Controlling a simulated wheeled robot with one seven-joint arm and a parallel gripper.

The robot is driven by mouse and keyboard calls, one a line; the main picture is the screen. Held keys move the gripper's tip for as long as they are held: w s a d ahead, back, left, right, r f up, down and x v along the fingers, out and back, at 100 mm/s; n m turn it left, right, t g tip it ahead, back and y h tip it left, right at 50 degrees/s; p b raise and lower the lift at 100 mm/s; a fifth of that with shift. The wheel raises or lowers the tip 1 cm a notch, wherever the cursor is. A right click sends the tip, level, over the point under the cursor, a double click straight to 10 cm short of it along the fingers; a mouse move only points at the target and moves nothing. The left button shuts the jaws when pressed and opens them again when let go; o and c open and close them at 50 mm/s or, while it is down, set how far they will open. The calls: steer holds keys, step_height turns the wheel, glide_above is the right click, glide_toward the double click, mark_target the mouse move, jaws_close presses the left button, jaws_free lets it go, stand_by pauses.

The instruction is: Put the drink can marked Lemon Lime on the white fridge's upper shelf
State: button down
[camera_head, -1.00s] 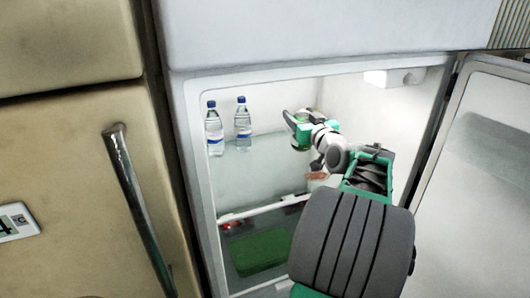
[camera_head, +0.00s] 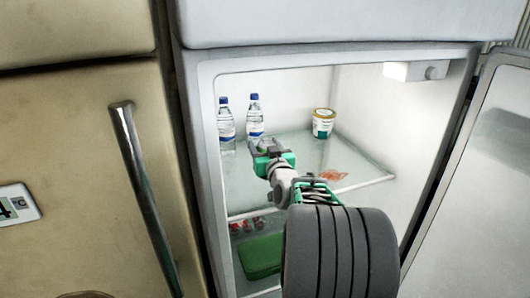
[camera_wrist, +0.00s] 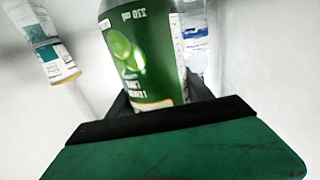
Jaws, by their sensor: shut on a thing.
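A green drink can (camera_wrist: 142,58) with lime pictures and a "330 ml" mark fills the middle of the wrist view. My gripper (camera_wrist: 165,118) is shut on it. In the head view my gripper (camera_head: 268,153) is inside the white fridge (camera_head: 207,120), over the upper shelf (camera_head: 300,172), in front of two water bottles. The can is mostly hidden behind the gripper there, so I cannot tell whether its base touches the shelf.
Two water bottles (camera_head: 226,125) (camera_head: 255,118) stand at the back left of the shelf. A white and green tub (camera_head: 323,124) stands at the back right, with a pinkish item (camera_head: 332,176) near the front. A green box (camera_head: 261,256) lies below. The fridge door (camera_head: 475,180) is open.

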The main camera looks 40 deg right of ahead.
steer(key=shift+f, duration=0.45)
steer(key=shift+f, duration=0.15)
steer(key=shift+c, duration=2.1)
jaws_free()
steer(key=shift+s, duration=0.2)
steer(key=p+v, duration=0.1)
steer(key=v, duration=1)
steer(key=shift+s+a, duration=0.1)
steer(key=shift+s, duration=0.25)
